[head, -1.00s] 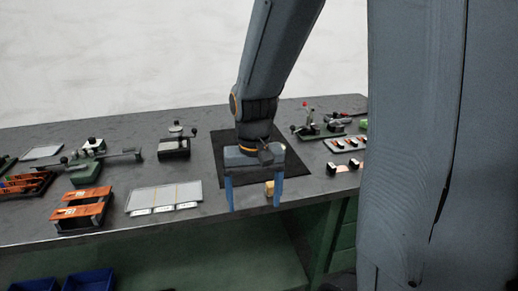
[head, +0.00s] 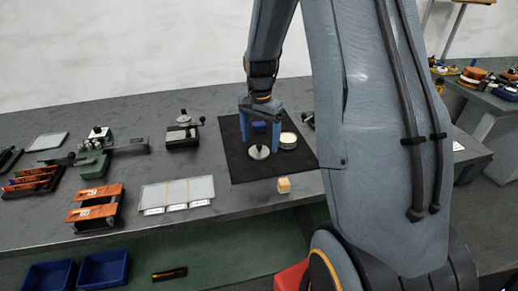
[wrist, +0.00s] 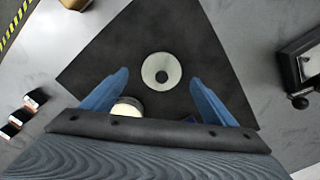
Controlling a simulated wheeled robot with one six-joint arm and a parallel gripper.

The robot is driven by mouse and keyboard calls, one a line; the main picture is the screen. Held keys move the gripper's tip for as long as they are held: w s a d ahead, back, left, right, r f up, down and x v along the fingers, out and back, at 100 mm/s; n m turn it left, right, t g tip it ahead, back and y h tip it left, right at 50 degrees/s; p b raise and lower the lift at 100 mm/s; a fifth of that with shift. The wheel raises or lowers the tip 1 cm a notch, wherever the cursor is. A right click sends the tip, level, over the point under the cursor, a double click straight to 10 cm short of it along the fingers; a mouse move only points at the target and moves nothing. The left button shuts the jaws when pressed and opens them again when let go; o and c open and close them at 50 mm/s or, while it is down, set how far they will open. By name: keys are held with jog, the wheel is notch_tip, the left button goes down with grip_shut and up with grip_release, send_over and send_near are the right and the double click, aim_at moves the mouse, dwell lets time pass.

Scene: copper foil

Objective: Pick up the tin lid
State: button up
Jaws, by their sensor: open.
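The tin lid (head: 259,153) is a pale round disc with a dark knob in the middle. It lies flat on the black mat (head: 236,171). In the wrist view the lid (wrist: 150,70) lies between and slightly beyond my fingertips, with clear space on both sides. My gripper (head: 260,142) is open and empty, with its two blue fingers pointing down above the mat; it also shows in the wrist view (wrist: 160,78). I cannot tell its exact height over the lid. A round cream-topped tin (head: 288,140) stands right of the lid; it shows near my left finger in the wrist view (wrist: 127,108).
A small blue item (head: 260,126) is on the mat behind the lid, partly hidden by my gripper. A yellowish block (head: 284,185) sits near the bench's front edge. A black device (head: 182,135) stands left of the mat. A pale panel (head: 177,194) lies front left.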

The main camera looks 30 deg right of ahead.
aim_at(259, 145)
jog(key=shift+w+a+f+p, duration=0.1)
jog(key=shift+f+p, duration=0.25)
jog(key=shift+f, duration=1.15)
jog(key=c, duration=1.1)
jog(key=shift+r, duration=0.15)
